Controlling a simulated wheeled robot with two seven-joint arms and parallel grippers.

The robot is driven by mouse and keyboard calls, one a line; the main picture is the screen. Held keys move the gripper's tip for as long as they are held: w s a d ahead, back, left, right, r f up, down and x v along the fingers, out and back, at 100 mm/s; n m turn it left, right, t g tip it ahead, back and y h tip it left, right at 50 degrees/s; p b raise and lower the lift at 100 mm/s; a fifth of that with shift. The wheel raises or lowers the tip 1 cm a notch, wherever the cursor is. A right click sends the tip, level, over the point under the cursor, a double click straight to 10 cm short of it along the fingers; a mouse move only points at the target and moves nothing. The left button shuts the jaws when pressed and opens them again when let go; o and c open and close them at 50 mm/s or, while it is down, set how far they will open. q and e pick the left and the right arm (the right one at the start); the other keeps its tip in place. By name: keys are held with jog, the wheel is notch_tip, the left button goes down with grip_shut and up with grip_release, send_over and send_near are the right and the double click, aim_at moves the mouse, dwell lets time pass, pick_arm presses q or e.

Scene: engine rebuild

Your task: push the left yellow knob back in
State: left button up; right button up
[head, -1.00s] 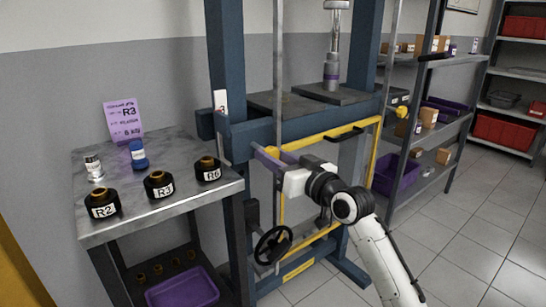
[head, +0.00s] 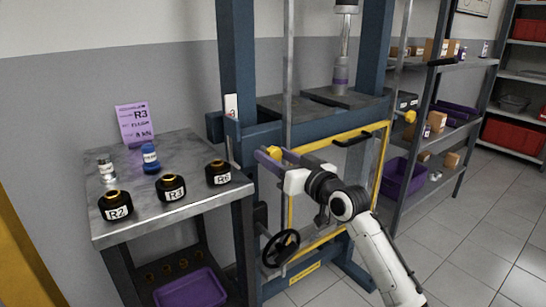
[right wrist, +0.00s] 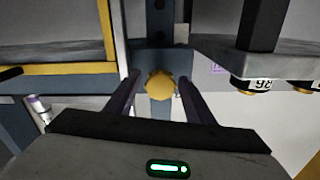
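The left yellow knob (head: 274,152) is at the left post of the blue press, at the left end of the yellow guard frame (head: 335,138). My right gripper (head: 265,156) is at this knob, its purple fingers partly covering it in the head view. In the right wrist view the knob (right wrist: 160,85) shows between the two fingers, with a gap on each side. The fingers are apart and hold nothing. How far the knob stands out cannot be told. A second yellow knob (head: 410,117) is on the right post. My left gripper is not in view.
A steel table (head: 150,218) at left holds black jars labelled R2, R3 and R6, a blue-capped bottle (head: 150,158) and a purple card (head: 138,125). A handwheel (head: 281,247) is below my gripper. Shelves stand at right; the floor there is clear.

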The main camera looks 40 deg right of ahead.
dwell(0.3)
jog(key=s, duration=1)
jog(key=shift+s, duration=0.15)
jog(key=shift+a, duration=0.1)
